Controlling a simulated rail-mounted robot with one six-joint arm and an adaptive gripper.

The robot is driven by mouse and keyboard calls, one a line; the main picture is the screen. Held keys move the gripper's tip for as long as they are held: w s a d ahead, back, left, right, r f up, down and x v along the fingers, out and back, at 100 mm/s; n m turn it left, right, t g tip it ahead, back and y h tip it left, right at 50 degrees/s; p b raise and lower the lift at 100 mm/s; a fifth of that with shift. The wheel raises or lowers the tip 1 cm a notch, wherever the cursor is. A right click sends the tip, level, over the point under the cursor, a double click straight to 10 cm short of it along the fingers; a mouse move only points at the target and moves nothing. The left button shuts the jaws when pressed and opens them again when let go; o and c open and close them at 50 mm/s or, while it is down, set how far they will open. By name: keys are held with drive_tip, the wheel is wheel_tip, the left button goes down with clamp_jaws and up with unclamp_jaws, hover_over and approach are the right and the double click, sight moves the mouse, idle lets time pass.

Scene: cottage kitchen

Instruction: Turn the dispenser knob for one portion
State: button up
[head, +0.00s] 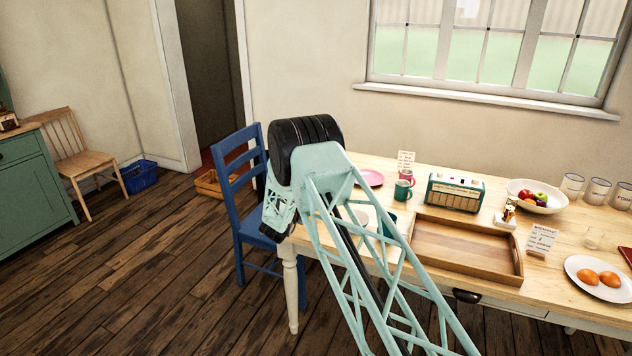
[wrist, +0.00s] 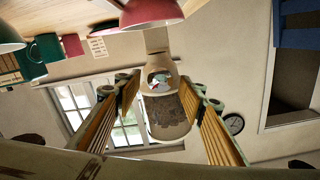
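The wrist view is upside down. In it a beige dispenser (wrist: 168,71) shows between my gripper's fingers, with a rounded body and a clear part holding brown pieces (wrist: 168,115). A small round coloured patch sits on its body; I cannot tell whether this is the knob. My gripper (wrist: 160,100) is open, its two fingers well apart on either side of the dispenser in the picture. I see no contact. A red-pink bowl (wrist: 150,12) is near the dispenser's base. In the head view my arm hides the dispenser and the fingertips.
On the table are a pink plate (head: 371,177), a green mug (head: 402,190), a radio (head: 455,191), a wooden tray (head: 462,250), a fruit bowl (head: 550,208) and a plate with oranges (head: 578,291). A blue chair (head: 238,205) stands at the table's left end.

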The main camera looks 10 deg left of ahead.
drive_tip(key=shift+s, duration=0.1)
drive_tip(key=v, duration=1.2)
drive_tip(key=shift+d, duration=0.1)
idle(0.5)
